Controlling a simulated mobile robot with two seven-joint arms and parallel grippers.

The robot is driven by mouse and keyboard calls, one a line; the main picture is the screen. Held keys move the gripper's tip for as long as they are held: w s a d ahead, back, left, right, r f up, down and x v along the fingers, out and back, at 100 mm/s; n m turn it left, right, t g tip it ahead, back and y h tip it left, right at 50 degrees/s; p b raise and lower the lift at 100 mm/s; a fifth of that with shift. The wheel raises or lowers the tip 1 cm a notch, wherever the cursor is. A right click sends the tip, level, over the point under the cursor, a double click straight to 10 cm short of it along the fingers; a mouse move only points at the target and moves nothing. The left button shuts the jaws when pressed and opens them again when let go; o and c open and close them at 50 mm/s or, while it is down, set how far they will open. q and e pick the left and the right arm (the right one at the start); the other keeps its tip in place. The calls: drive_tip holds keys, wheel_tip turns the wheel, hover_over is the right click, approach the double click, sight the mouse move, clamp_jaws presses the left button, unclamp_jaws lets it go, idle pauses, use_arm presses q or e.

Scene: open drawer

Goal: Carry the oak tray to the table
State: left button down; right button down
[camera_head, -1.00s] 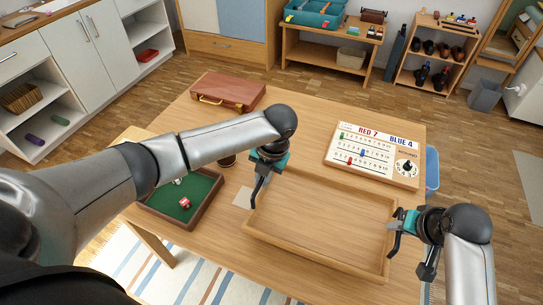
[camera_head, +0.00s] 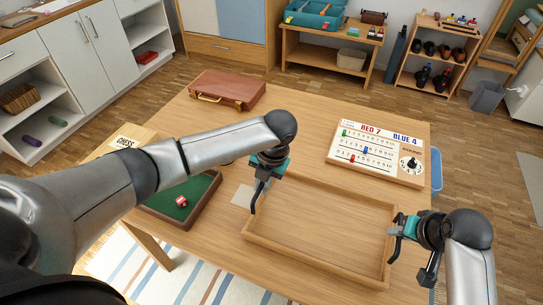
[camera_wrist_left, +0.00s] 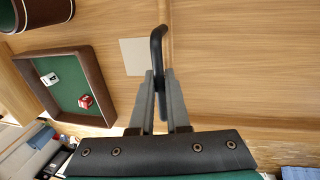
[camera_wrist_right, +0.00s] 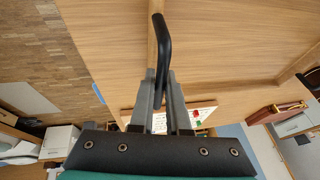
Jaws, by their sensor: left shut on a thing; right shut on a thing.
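The oak tray (camera_head: 312,267), a shallow, empty wooden tray with a low rim, is over the front right part of the wooden table (camera_head: 290,120). It looks level; I cannot tell whether its base touches the tabletop. My left gripper (camera_head: 254,204) is shut at the tray's left end, and my right gripper (camera_head: 394,252) is shut at its right end. In the left wrist view, the grey fingers (camera_wrist_left: 160,100) close around a black curved bar. The right wrist view shows the same at its fingers (camera_wrist_right: 160,95).
A green-lined dice tray (camera_head: 172,203) with a red die is left of the oak tray. A pale card (camera_head: 243,195) lies between them. A scoreboard (camera_head: 378,150) is behind the tray, and a brown case (camera_head: 228,90) is at the back left. A box marked CHESS (camera_head: 128,138) is further left.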

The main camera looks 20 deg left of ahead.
use_arm(q)
drive_tip(key=shift+f+b, duration=0.35)
drive_tip(key=shift+f, duration=0.1)
use_arm(e)
drive_tip(key=shift+f, duration=0.4)
use_arm(q)
drive_tip(key=c, duration=1.3)
unclamp_jaws()
drive_tip(key=shift+f, duration=0.1)
drive_tip(key=shift+c, duration=0.2)
use_arm(e)
drive_tip(key=c, duration=1.3)
unclamp_jaws()
drive_tip(key=shift+f, duration=0.15)
drive_tip(key=shift+c, duration=0.2)
use_arm(q)
drive_tip(key=o, duration=0.4)
use_arm(e)
drive_tip(key=o, duration=0.4)
use_arm(q)
drive_tip(key=shift+o, duration=0.2)
use_arm(e)
drive_tip(key=shift+o, duration=0.2)
use_arm(q)
wheel_tip(320, 180, up, 12)
drive_tip(key=d, duration=0.2)
drive_tip(key=shift+d, duration=0.15)
use_arm(e)
drive_tip(key=v, duration=1.2)
